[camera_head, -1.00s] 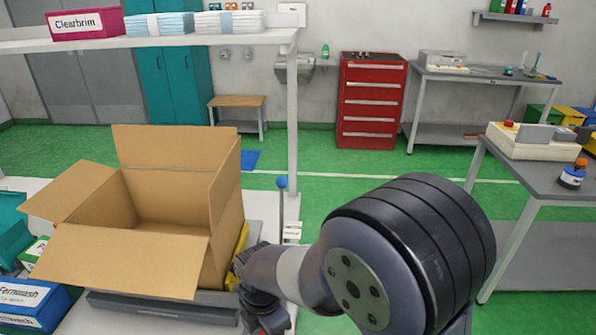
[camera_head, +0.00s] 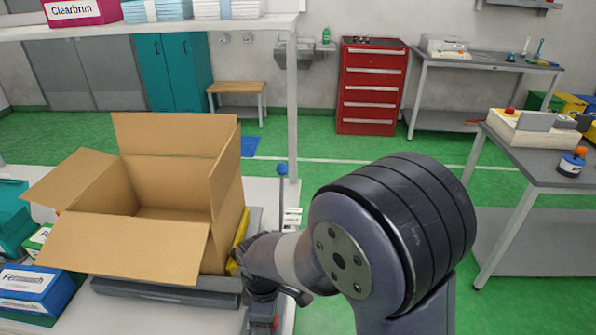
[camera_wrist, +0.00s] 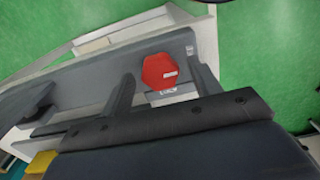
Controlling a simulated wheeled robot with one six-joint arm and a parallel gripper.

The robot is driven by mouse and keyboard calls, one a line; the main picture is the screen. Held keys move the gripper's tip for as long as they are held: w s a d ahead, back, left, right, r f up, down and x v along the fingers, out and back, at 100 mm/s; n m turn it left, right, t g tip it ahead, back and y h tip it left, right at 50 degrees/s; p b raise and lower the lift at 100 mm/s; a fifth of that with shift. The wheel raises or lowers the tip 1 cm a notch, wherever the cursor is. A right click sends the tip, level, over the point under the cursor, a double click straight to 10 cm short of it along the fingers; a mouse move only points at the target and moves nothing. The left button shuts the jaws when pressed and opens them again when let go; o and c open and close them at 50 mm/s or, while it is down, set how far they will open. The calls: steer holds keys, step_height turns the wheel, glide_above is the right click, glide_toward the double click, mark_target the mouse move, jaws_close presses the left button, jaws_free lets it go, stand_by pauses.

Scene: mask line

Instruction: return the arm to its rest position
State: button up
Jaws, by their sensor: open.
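My arm (camera_head: 385,240) reaches from the lower right of the head view, bent, with its wrist low beside the right side of an open cardboard box. The fingertips are not clear in the head view. In the wrist view my gripper (camera_wrist: 160,70) is open, with its two dark fingers spread apart. A red hexagonal piece (camera_wrist: 159,71) on a grey surface shows between the fingers. Nothing visible is gripped.
The open cardboard box (camera_head: 136,245) stands on a grey platform left of my wrist. Blue Fernwash boxes (camera_head: 35,288) lie at lower left. A thin post with a blue knob (camera_head: 281,170) rises behind my wrist. A grey table (camera_head: 545,165) stands at right.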

steer(key=m, duration=0.5)
steer(key=shift+p, duration=0.35)
steer(key=m, duration=0.4)
steer(key=shift+r+p, duration=0.15)
steer(key=shift+p, duration=0.25)
steer(key=shift+r, duration=0.85)
steer(key=shift+d+r, duration=0.1)
